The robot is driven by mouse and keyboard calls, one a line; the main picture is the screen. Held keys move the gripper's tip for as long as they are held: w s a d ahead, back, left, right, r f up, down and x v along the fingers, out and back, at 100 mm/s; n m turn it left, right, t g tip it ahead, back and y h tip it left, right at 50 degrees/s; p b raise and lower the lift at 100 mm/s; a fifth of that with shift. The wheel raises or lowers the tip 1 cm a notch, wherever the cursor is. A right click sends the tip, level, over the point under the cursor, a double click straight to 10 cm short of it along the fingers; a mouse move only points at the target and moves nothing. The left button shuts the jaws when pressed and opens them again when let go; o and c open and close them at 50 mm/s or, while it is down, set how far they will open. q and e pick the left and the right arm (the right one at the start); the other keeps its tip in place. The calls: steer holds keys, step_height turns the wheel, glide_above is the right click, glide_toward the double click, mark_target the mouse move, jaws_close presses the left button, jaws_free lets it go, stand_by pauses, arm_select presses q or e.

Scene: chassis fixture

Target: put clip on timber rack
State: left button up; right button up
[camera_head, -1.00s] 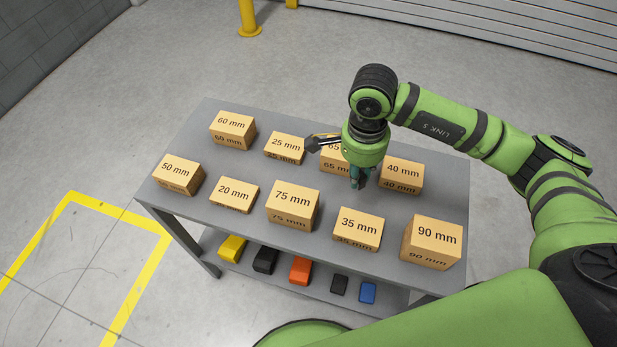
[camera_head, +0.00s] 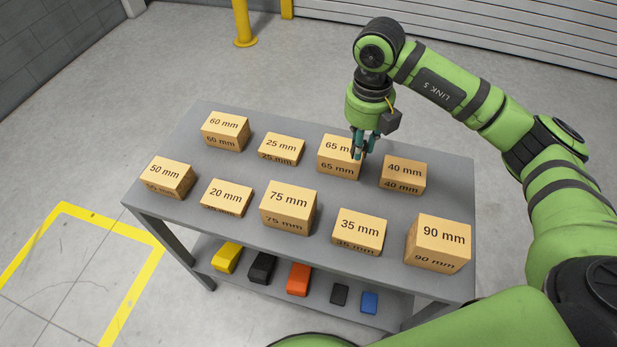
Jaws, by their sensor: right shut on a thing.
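My right gripper (camera_head: 361,153) points down over the back right part of the grey table. Its teal fingers overlap the right edge of the 65 mm block (camera_head: 335,168) in the picture. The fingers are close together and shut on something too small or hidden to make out. They do not span the block, and I cannot tell whether they touch it. No clip and no timber rack can be clearly made out. My left gripper is not in view.
The grey table (camera_head: 240,176) holds several labelled wooden blocks, including the 40 mm block (camera_head: 403,174) to the right and the 25 mm block (camera_head: 281,148) to the left. The lower shelf (camera_head: 327,272) holds yellow, black, orange and blue pieces. Bare tabletop lies between the blocks.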

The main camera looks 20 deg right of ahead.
steer(key=p, duration=0.2)
glide_above(312, 188)
step_height(312, 188, down, 6)
steer(key=shift+r, duration=0.15)
steer(key=shift+a+f, duration=0.1)
steer(key=shift+f, duration=0.35)
step_height(312, 188, down, 3)
steer(key=shift+f+p, duration=0.15)
steer(key=shift+p, duration=0.15)
steer(key=shift+f, duration=0.25)
steer(key=o, duration=0.8)
steer(key=shift+r, duration=0.1)
